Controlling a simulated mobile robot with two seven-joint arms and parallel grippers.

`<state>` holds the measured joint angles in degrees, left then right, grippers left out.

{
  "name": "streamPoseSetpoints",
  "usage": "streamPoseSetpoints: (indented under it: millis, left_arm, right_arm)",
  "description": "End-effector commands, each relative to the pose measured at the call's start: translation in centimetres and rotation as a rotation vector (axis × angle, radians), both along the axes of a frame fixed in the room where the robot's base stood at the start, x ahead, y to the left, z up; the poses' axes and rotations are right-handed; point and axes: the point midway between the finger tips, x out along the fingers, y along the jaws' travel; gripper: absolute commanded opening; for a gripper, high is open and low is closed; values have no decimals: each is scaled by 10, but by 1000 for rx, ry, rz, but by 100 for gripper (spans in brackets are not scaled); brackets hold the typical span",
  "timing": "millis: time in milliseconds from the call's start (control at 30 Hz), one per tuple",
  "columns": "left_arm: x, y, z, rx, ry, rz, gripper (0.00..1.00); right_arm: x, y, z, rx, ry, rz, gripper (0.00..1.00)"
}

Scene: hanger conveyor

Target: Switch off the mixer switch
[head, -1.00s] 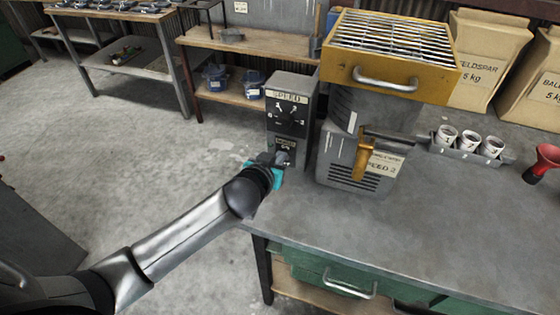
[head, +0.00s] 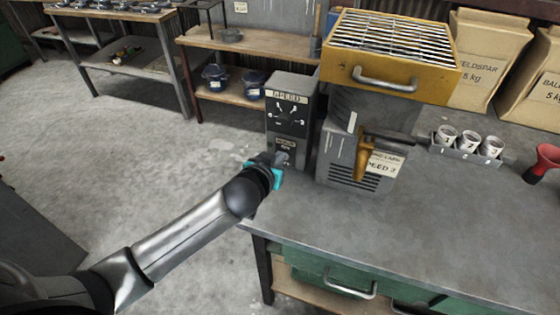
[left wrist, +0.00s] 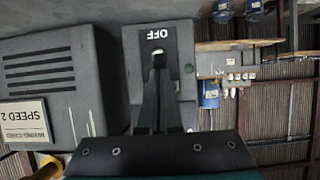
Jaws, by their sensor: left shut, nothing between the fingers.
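The grey control box (head: 290,88) with a SPEED dial (head: 290,115) stands at the table's left edge, beside the mixer (head: 345,150). My left gripper (head: 283,157) is at the lower front of this box, fingers towards it. In the left wrist view its shut, empty fingers (left wrist: 159,72) reach to the mixer switch (left wrist: 158,55) on a dark plate, just under the label OFF (left wrist: 157,34). The fingers cover most of the switch, so its position and any contact cannot be told. A dark green round spot (left wrist: 189,68) is right of the fingers. My right gripper is not in view.
A yellow grated hopper (head: 390,65) sits above the mixer, with an orange handle (head: 362,160) below. A rack of white cups (head: 467,148), a red funnel (head: 543,162) and paper sacks (head: 485,60) are to the right. The table's front (head: 400,235) is clear.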

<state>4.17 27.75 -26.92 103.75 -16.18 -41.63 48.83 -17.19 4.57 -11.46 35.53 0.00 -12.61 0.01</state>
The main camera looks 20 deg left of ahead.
Motion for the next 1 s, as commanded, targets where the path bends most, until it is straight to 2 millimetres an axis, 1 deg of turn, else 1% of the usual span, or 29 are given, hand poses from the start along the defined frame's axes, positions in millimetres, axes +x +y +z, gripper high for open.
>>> streamPoseSetpoints:
  millis: [367, 1000]
  left_arm:
    - [0, 0, -2, 0, 0, 0, 0]
    - [0, 0, -15, 0, 2, 0, 0]
  right_arm:
    - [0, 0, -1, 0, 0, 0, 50]
    - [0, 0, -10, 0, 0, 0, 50]
